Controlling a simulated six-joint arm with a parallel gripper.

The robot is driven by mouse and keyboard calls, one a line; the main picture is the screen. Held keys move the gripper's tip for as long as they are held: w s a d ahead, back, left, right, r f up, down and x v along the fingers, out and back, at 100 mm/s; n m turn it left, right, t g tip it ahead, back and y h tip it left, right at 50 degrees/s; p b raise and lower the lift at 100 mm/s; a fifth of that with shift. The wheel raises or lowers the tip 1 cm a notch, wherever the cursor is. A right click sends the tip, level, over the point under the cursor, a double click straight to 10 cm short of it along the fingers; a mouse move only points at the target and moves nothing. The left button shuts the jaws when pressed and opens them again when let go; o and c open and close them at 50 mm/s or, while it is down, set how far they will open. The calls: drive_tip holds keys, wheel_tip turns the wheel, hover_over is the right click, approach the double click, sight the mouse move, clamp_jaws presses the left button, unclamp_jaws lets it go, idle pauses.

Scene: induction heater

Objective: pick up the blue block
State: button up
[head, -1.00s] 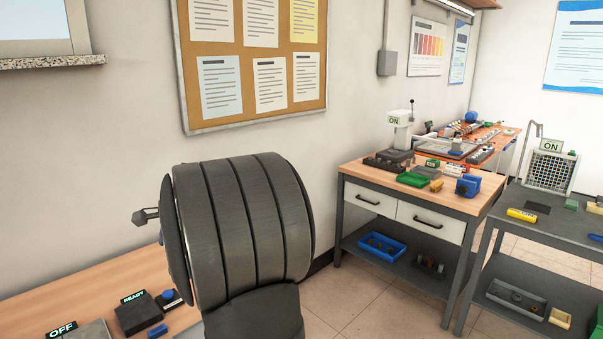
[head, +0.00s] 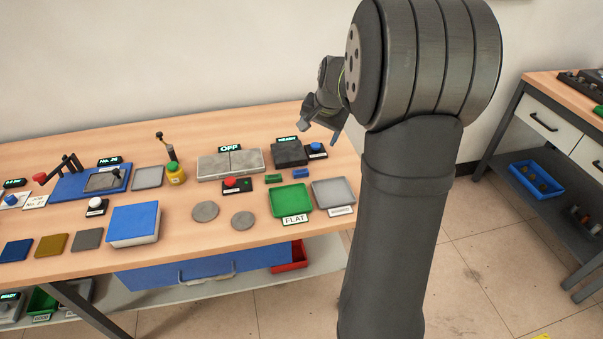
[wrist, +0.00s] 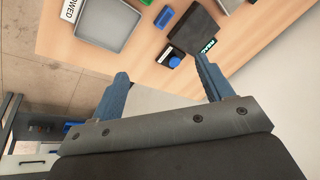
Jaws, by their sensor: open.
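The blue block (head: 290,173) is a small bar lying on the wooden workbench (head: 180,255), just in front of the dark READY plate (head: 290,153). It also shows near the top of the wrist view (wrist: 164,17). A small green block (head: 273,178) lies to its left. My gripper (head: 319,135) is above the bench's back right part, beyond the READY plate in the picture. In the wrist view its two fingers (wrist: 161,66) are spread apart with nothing between them. The blue block lies beyond the fingertips, untouched.
A blue button box (head: 316,150) stands right of the READY plate. A green FLAT tray (head: 291,200) and a grey tray (head: 333,192) lie in front of the block. A red button box (head: 232,184) and the OFF unit (head: 230,163) are to the left.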

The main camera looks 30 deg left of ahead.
drive_tip(key=s+a+f+n, duration=0.2)
drive_tip(key=a+f+n, duration=0.1)
drive_tip(key=f+n, duration=0.3)
drive_tip(key=n, duration=0.1)
approach(301, 171)
drive_tip(key=shift+s+a+f+t, duration=0.2)
drive_tip(key=shift+f, duration=0.35)
drive_tip(key=shift+s+a+f+t, duration=0.15)
drive_tip(key=shift+s+f+t, duration=0.1)
drive_tip(key=shift+f, duration=0.3)
drive_tip(key=shift+w+x, duration=0.1)
drive_tip(key=shift+x, duration=1.5)
drive_tip(key=shift+w+x, duration=0.15)
drive_tip(key=shift+x, duration=1.45)
drive_tip(key=shift+r, duration=0.1)
drive_tip(key=c, duration=1.2)
